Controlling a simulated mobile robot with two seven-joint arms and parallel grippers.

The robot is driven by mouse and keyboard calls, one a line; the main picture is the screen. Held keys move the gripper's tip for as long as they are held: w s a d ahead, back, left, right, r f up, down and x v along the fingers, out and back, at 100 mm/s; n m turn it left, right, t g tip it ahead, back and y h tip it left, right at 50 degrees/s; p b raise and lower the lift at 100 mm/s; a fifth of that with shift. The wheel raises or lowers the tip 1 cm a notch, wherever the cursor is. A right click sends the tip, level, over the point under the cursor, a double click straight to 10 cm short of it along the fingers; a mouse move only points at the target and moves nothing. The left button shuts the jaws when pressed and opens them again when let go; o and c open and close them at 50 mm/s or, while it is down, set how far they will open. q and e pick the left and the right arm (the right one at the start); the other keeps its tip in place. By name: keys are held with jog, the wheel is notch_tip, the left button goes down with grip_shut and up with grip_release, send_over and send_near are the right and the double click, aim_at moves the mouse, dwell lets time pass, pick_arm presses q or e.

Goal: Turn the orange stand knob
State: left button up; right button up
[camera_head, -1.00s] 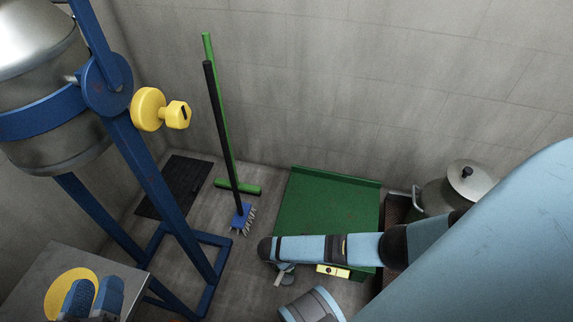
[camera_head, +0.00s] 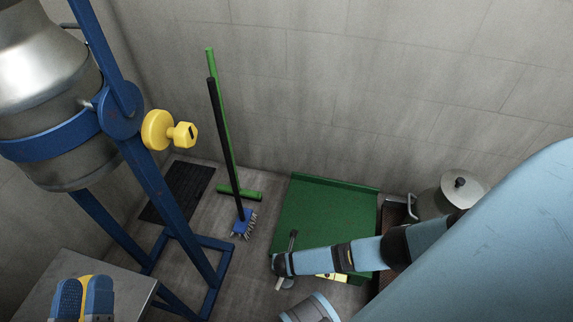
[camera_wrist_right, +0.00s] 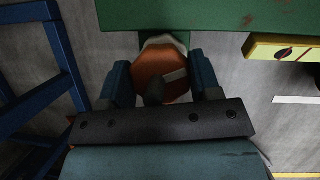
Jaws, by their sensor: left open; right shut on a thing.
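The orange knob (camera_wrist_right: 158,78) shows in the right wrist view, below the edge of a green surface, with a pale bar mark on its face. My right gripper (camera_wrist_right: 163,84) has one blue finger on each side of it and is shut on it. In the head view my right arm reaches in from the right to the front of the green platform (camera_head: 322,222); its wrist hides the orange knob there. My left gripper (camera_head: 84,298) is open at the bottom left, over a grey table, with a yellow patch between its fingers.
A blue stand (camera_head: 160,190) holds a metal can (camera_head: 50,100) and carries a yellow knob (camera_head: 171,131). A brush (camera_head: 243,222) and a green-handled tool (camera_head: 222,120) lean at the wall. A lidded pot (camera_head: 450,195) stands right. A yellow box (camera_wrist_right: 285,48) sits near the orange knob.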

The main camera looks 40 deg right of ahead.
pick_arm(q)
jog(key=shift+a+f, duration=0.15)
jog(key=shift+f, duration=0.15)
pick_arm(e)
jog(key=shift+s+n, duration=0.15)
jog(key=shift+n, duration=0.35)
pick_arm(q)
jog(key=shift+f+y, duration=0.25)
jog(key=shift+y, duration=0.05)
pick_arm(e)
jog(key=shift+a, duration=0.1)
jog(key=o, duration=0.9)
pick_arm(q)
jog(key=shift+w+r, duration=0.1)
